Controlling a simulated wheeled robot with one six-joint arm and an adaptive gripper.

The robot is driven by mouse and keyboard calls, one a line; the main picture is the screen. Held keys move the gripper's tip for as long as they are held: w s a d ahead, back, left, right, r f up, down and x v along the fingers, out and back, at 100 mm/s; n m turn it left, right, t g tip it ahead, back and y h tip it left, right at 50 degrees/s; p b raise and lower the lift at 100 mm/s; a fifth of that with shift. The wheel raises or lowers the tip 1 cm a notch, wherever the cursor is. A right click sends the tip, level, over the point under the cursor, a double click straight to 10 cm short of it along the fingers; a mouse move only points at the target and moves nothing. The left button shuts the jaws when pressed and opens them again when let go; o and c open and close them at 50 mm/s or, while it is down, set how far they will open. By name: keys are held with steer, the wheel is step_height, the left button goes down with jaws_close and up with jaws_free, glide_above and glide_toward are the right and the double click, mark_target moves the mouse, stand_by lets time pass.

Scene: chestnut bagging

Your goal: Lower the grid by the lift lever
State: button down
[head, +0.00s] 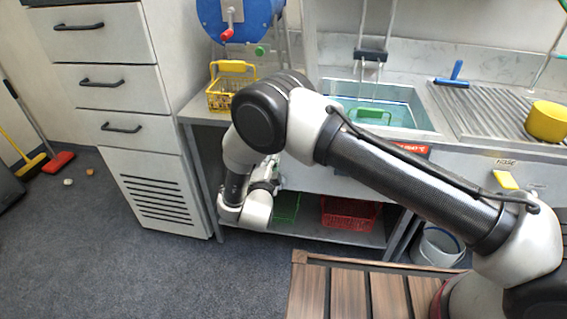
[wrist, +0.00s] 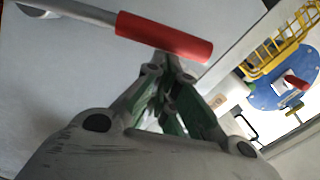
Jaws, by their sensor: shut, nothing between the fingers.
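A grey lever with a red grip (wrist: 165,37) crosses the upper part of the wrist view, against a pale flat panel. My gripper (wrist: 172,72) is shut and empty, its fingertips just below the red grip in the picture. I cannot tell if they touch it. In the head view my gripper (head: 268,172) is at the sink unit's front left, partly hidden by my arm, and the lever cannot be made out. The grid is not clear; two pale rods run from a black block (head: 370,55) down into the sink basin (head: 405,98), where a green item (head: 375,117) sits.
A yellow basket (head: 230,95) and a blue drum with a red handle (head: 240,18) are left of the sink. A red basket (head: 350,212) and a green one (head: 286,207) sit on the lower shelf. A slatted wooden top (head: 345,290) is in front. Floor at left is mostly clear.

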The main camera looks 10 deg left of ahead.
steer(key=a+f+n, duration=0.2)
steer(key=a+n, duration=0.1)
steer(key=a, duration=0.3)
steer(key=shift+a, duration=0.2)
steer(key=shift+w+a+f+n, duration=0.1)
steer(key=shift+n, duration=0.2)
stand_by(0.3)
